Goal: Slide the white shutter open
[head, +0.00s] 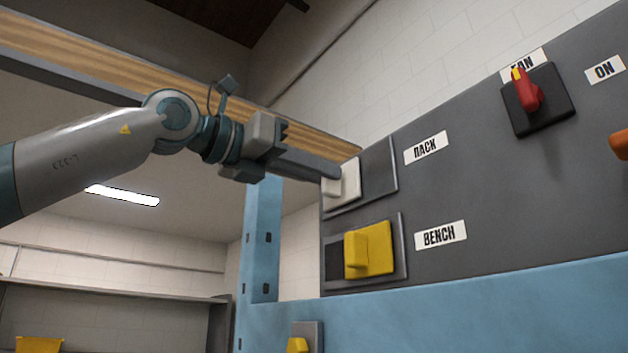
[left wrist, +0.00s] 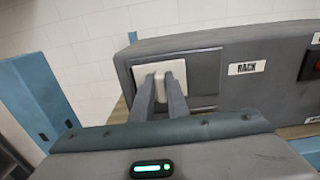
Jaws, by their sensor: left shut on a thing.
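The white shutter (head: 347,188) sits at the left end of its grey frame (head: 378,168) on a dark panel, beside a label (head: 426,147) that reads RACK in the left wrist view. My left gripper (head: 331,171) reaches it from the left, with its fingertips at the shutter's face. In the left wrist view, the two fingers (left wrist: 161,82) lie in front of the white shutter (left wrist: 141,72) and are shut on it, apparently at its handle. The right gripper is in neither view.
A yellow shutter (head: 378,247) marked BENCH (head: 440,235) sits just below, with a dark gap at its left. A red switch (head: 527,93) and an orange part (head: 620,144) protrude further right. A blue post (head: 263,240) stands below my left gripper.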

